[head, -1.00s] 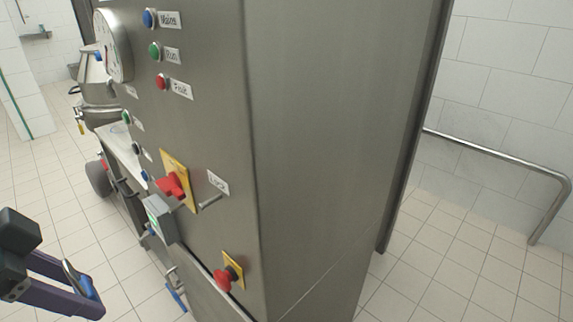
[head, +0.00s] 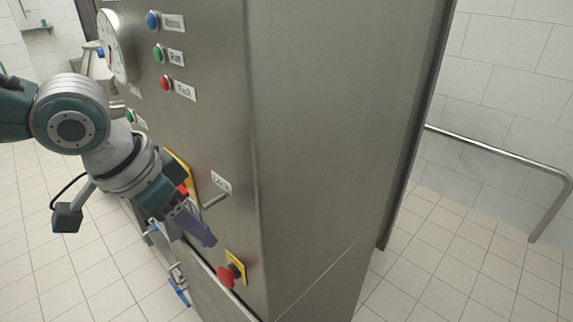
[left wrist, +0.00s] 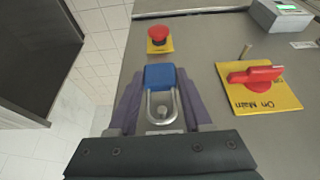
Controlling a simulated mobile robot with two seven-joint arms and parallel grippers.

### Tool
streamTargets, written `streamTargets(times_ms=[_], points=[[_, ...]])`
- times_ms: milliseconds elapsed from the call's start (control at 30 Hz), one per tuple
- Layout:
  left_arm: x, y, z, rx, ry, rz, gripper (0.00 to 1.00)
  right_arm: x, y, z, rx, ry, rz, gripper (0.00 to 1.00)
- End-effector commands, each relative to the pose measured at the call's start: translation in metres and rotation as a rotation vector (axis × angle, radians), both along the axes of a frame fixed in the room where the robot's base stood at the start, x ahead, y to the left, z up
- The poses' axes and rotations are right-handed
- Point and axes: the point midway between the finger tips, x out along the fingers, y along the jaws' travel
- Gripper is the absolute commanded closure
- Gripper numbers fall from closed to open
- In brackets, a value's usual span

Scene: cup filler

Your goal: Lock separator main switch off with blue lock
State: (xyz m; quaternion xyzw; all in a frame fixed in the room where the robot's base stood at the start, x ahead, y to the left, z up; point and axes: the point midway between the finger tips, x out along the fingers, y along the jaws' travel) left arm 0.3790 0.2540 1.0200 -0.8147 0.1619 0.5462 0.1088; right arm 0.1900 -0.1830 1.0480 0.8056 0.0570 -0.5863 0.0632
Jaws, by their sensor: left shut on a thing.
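My left gripper (head: 205,235) is in front of the machine's panel, its purple fingers shut on the blue lock. In the left wrist view, the blue lock (left wrist: 160,76) sits between the fingertips (left wrist: 160,98), with its metal shackle toward the palm. In the head view the lock is hidden by the gripper. The main switch (left wrist: 255,76) is a red handle on a yellow plate marked "On" and "Main", to the right of the lock and apart from it. In the head view the arm partly covers the switch (head: 183,190). My right gripper is out of view.
A red emergency button (head: 227,275) on a yellow plate sits low on the panel, close to my gripper; it also shows in the left wrist view (left wrist: 158,34). A thin metal rod (head: 215,200) sticks out beside the switch. A grey box (left wrist: 280,15) is beyond it.

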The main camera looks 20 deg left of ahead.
Motion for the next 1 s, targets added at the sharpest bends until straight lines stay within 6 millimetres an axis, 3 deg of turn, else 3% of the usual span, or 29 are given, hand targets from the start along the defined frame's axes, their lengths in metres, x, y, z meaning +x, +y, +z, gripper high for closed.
streamTargets(times_ms=[167, 300, 700, 733, 1000], points=[[0.032, -0.014, 0.001, -0.003, -0.005, 0.0, 1.0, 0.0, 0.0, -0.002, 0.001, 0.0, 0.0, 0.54], [0.029, -0.013, -0.008, -0.002, 0.0, 0.001, 1.0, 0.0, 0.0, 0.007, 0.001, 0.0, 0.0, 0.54], [0.029, -0.012, -0.015, -0.002, -0.001, 0.001, 1.0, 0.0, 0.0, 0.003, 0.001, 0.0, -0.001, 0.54], [0.029, -0.012, -0.014, -0.001, -0.002, 0.001, 0.47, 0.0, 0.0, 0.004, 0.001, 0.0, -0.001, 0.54], [0.029, -0.012, -0.014, -0.001, -0.002, 0.001, 0.21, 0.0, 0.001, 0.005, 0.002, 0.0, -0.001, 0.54]])
